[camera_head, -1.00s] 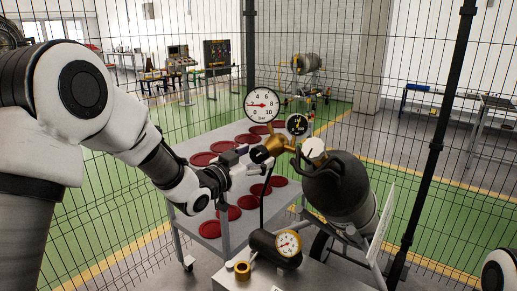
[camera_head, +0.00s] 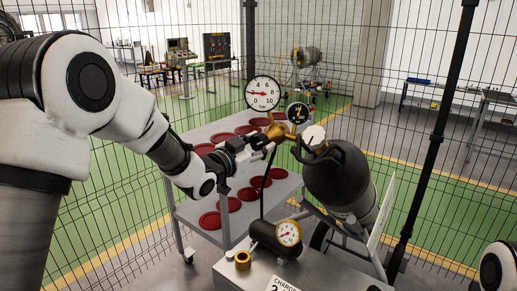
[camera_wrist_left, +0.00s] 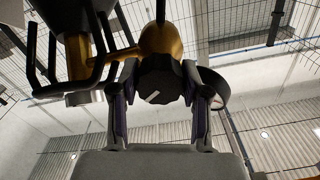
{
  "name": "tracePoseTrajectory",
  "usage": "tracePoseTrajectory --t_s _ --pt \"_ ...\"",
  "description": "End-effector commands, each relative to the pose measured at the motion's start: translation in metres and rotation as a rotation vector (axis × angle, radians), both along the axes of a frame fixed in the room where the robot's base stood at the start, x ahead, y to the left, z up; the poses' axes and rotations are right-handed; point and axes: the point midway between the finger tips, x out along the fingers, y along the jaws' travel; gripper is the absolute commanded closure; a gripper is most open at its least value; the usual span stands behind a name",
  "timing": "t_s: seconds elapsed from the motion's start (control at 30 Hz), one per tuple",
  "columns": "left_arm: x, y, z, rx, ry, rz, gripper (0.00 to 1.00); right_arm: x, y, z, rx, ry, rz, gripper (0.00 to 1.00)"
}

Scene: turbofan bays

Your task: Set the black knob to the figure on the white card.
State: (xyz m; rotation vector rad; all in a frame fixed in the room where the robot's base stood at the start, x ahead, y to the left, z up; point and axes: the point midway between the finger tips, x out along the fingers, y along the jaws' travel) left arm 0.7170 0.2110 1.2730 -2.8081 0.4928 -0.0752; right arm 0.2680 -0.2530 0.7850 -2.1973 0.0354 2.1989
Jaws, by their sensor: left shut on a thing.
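The black knob (camera_wrist_left: 160,82), with a white mark on its face, sits on the brass regulator (camera_head: 279,130) of the dark gas cylinder (camera_head: 337,178). My left gripper (camera_wrist_left: 158,88) is shut on the knob, one finger on each side; in the head view the gripper (camera_head: 257,145) largely hides the knob. The large white gauge (camera_head: 262,93) above the regulator has its red needle pointing left, near 2. The white card (camera_head: 283,284) lies at the bottom edge; "CHARGE" and the top of a figure, perhaps 2, show, the rest cut off. My right gripper is out of view.
A small dark gauge (camera_head: 297,113) stands beside the large one. A black tank with a white gauge (camera_head: 288,233) and a brass ring (camera_head: 242,260) are on the grey bench. A trolley with red dishes (camera_head: 210,220) stands behind, before a wire fence.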

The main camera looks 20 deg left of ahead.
Motion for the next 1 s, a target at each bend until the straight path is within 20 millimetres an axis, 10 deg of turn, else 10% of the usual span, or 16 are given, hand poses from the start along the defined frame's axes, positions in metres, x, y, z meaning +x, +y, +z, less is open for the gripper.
tracePoseTrajectory --t_s 0.1,0.13,0.2,0.6,1.0 --pt "0.0 0.0 0.001 0.0 0.0 -0.001 0.89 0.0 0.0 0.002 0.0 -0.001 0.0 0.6" --pt "0.0 0.0 0.001 0.0 0.0 -0.001 0.5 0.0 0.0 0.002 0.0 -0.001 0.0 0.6" --pt "0.0 0.0 0.001 -0.001 0.001 -0.001 0.28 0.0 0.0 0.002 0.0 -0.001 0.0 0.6" --pt "-0.007 0.003 0.001 -0.002 0.003 0.001 0.28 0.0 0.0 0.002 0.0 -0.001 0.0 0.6" --pt "-0.093 0.034 0.001 -0.007 0.002 0.001 0.28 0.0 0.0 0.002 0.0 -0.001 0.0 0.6"
